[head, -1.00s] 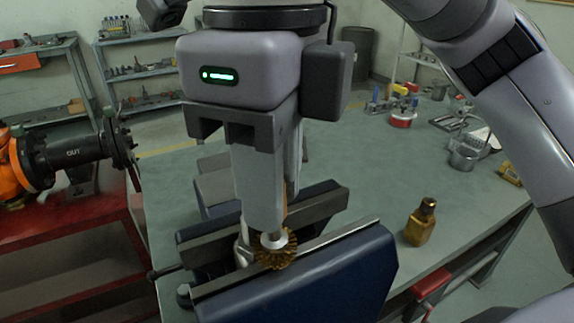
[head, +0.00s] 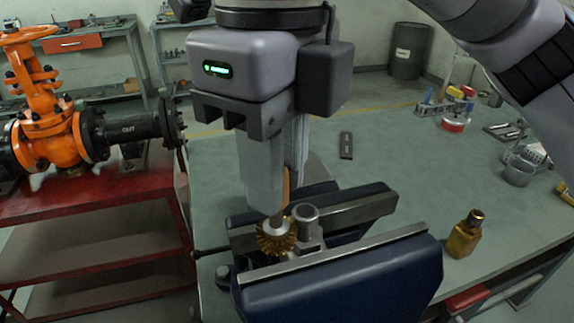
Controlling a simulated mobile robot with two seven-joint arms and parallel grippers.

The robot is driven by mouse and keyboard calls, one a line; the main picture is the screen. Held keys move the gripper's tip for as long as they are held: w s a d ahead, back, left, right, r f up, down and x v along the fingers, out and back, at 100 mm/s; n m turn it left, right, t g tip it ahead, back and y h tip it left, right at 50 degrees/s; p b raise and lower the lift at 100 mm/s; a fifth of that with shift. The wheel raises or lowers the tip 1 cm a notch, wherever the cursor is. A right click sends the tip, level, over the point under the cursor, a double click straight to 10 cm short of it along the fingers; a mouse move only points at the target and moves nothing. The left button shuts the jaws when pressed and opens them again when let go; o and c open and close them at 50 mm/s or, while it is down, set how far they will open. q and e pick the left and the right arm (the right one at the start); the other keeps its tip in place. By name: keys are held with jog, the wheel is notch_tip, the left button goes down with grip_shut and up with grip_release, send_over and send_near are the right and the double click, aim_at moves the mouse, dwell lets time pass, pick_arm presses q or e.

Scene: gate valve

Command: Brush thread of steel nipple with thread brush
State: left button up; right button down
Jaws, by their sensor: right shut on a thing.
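My right gripper (head: 268,200) points down above the bench vise and is shut on the thread brush. The brush shows as a round brass-bristled wheel (head: 275,240) below the fingers, with a bit of orange handle between them. The steel nipple (head: 306,217) stands upright in the blue vise (head: 340,278), a short grey tube with an open top. The bristles are at the left of the nipple, close to its side; I cannot tell whether they touch. My left gripper is not in view.
A dark flat bar (head: 346,145) lies behind the vise. An orange gate valve (head: 48,125) with a black flanged pipe sits on a red cart (head: 95,203) at the left. Tins stand at the far right.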

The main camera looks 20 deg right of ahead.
jog(key=shift+w+d, duration=0.1)
jog(key=shift+w, duration=0.75)
notch_tip(320, 180, up, 6)
jog(key=a+p, duration=0.2)
jog(key=p, duration=0.3)
jog(key=shift+w+p, duration=0.3)
jog(key=shift+w, duration=0.05)
dwell(0.5)
